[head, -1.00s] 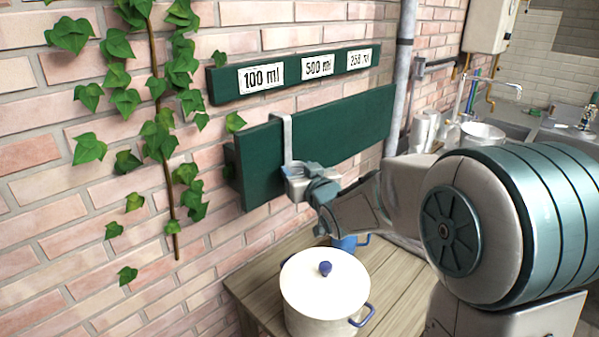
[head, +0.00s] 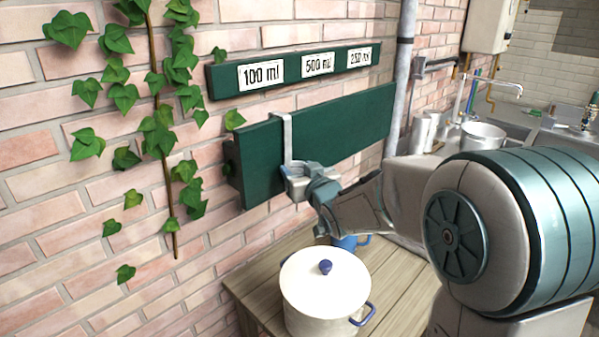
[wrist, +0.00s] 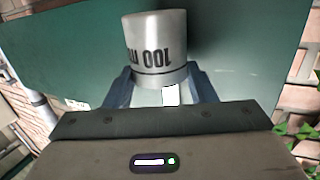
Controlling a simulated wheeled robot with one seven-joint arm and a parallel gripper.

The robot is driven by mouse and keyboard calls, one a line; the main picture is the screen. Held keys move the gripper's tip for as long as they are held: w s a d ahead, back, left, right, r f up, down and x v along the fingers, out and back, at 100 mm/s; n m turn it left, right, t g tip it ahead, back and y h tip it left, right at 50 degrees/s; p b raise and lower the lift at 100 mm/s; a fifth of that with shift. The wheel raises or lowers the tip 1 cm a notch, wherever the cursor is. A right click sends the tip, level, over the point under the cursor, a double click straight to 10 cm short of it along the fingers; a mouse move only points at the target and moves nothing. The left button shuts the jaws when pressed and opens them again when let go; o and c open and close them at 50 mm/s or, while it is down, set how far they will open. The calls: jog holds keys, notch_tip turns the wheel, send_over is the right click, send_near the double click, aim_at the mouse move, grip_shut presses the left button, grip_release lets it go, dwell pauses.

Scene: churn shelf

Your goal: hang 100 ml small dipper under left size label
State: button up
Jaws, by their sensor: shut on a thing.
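The 100 ml dipper shows in the wrist view as a grey metal cup (wrist: 157,42) with "100 ml" on it, upside down in that picture. In the head view its flat handle (head: 287,140) rises along the green board (head: 340,130), and its bent top lies at the board's upper edge. I cannot tell whether the hook bears on the edge. My gripper (head: 300,184) is shut on the dipper at the board's left part and hides most of its cup. The left size label, "100 ml" (head: 261,74), is on the green strip above, slightly left of the handle.
Labels "500 ml" (head: 317,65) and "250 ml" (head: 360,57) are farther right on the strip. A white lidded pot (head: 325,290) stands on the wooden table (head: 395,285) below my gripper, near a blue mug (head: 347,242). Ivy (head: 160,130) hangs on the brick wall at left.

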jog(key=o, duration=1.2)
jog(key=shift+d, duration=0.1)
jog(key=s+d+f+m+g+h, duration=0.2)
jog(key=s+d+f+h, duration=0.1)
jog(key=s+d, duration=0.4)
jog(key=s+d+f+m+g+h, duration=0.1)
jog(key=s+d+f+g+h, duration=0.15)
jog(key=s+d, duration=0.45)
jog(key=s+f+g, duration=0.1)
jog(key=s+g, duration=0.1)
jog(key=s, duration=0.4)
jog(key=s+f+m+g, duration=0.1)
jog(key=s+f+g, duration=0.1)
jog(key=s, duration=0.4)
jog(key=s+f+g+h, duration=0.1)
jog(key=s+g, duration=0.3)
jog(key=s, duration=0.2)
jog(key=shift+s+d+f, duration=0.4)
